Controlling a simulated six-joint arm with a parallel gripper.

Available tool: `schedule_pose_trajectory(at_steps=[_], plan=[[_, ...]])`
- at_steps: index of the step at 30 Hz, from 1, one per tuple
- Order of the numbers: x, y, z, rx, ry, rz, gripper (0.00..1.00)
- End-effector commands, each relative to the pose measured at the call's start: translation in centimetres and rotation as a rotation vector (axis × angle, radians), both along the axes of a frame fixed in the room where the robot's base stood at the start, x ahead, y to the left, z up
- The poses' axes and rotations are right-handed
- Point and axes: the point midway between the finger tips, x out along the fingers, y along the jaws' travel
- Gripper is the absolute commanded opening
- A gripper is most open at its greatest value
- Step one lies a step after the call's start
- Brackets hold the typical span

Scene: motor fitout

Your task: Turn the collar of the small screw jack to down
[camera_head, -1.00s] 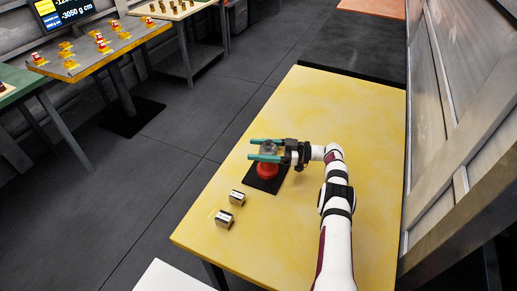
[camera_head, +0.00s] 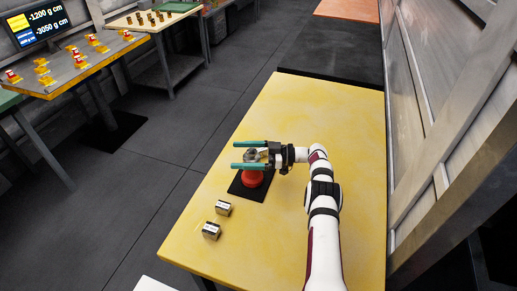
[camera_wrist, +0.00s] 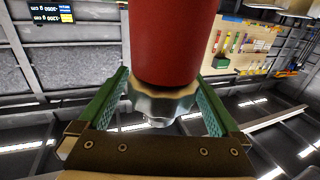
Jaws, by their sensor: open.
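The small screw jack (camera_head: 254,178) is red and stands upright on a black mat on the yellow table. Its grey collar (camera_head: 251,157) is at the top, partly hidden by my gripper. My gripper (camera_head: 234,154) is open, reaching in level from the right, with one long green finger on each side of the collar. In the wrist view the picture is upside down: the red body (camera_wrist: 175,40) hangs from the top and the lobed grey collar (camera_wrist: 160,103) sits between the fingers (camera_wrist: 163,80). I cannot tell whether either finger touches it. No collar marking is readable.
The black mat (camera_head: 240,190) lies under the jack. Two small metal blocks (camera_head: 223,208) (camera_head: 211,231) sit nearer the front of the yellow table (camera_head: 290,110). A screen (camera_head: 40,23) at the back left shows figures in g cm. The table behind the jack is clear.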

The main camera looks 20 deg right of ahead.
Motion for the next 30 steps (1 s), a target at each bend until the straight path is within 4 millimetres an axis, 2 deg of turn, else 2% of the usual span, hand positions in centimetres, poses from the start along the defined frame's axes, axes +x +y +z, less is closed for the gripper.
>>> schedule_pose_trajectory(at_steps=[3, 9, 13, 19, 30], plan=[[-0.3, -0.4, 3.3, -0.002, -0.001, -0.002, 0.99], [-4.5, -4.8, 6.6, -0.001, -0.003, -0.003, 0.99], [-6.5, -6.9, 8.3, -0.001, -0.003, -0.003, 0.99], [-8.0, -8.3, 9.5, 0.0, -0.001, 0.0, 0.99], [-8.0, -8.2, 9.3, 0.044, -0.03, -0.039, 0.99]])
